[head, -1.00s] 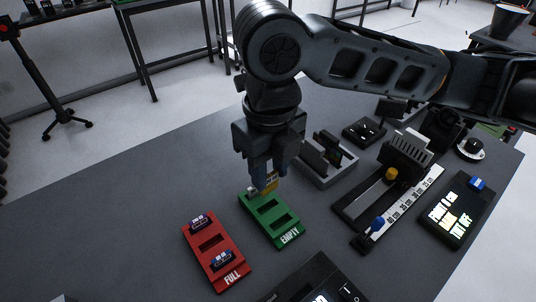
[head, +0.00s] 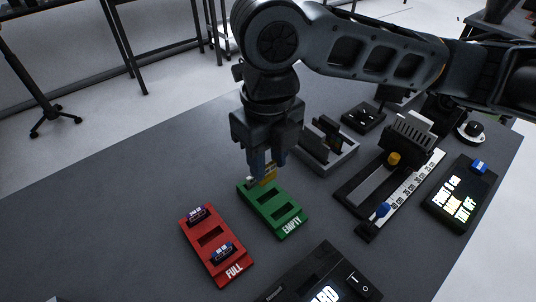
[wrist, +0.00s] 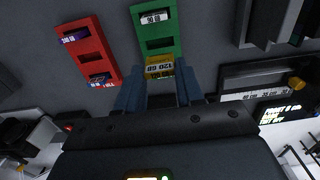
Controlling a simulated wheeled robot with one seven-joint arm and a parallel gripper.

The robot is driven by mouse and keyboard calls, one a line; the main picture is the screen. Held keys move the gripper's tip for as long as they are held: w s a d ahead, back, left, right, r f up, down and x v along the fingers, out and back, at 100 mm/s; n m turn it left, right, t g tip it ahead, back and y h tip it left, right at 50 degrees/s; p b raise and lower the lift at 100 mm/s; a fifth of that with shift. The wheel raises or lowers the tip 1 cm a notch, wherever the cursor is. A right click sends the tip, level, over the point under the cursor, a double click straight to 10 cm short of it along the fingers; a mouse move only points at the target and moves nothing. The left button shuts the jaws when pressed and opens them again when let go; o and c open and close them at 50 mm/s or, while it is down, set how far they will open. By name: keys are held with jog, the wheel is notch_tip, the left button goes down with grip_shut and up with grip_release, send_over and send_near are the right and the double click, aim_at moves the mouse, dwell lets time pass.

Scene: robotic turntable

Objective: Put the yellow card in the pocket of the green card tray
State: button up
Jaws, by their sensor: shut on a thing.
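The yellow card (head: 268,172) is held upright between the blue fingertips of my gripper (head: 265,178), above the back part of the green card tray (head: 292,225). In the wrist view the yellow card (wrist: 160,68), marked 120 GB, sits between the fingers of my gripper (wrist: 159,78). It covers the near part of the green tray (wrist: 158,31) there. Whether the card touches the tray is not clear. A white card (wrist: 153,17), marked 50 GB, lies at the tray's far end. An open pocket (wrist: 159,43) shows between the two cards.
A red tray (head: 211,237) marked FULL, with a purple and a blue card, stands to the left. A grey holder (head: 333,160) and a slider device (head: 372,196) are to the right. A black device (head: 312,272) is in front. The table at left is clear.

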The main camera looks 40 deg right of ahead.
aim_at(268, 181)
jog(key=shift+f+b, duration=1.35)
jog(key=shift+f, duration=0.55)
jog(key=shift+f+b, duration=1.6)
jog(key=shift+b, duration=0.05)
dwell(0.5)
jog(key=o, duration=1.1)
jog(key=shift+r, duration=0.1)
notch_tip(268, 181, up, 8)
jog(key=p, duration=0.6)
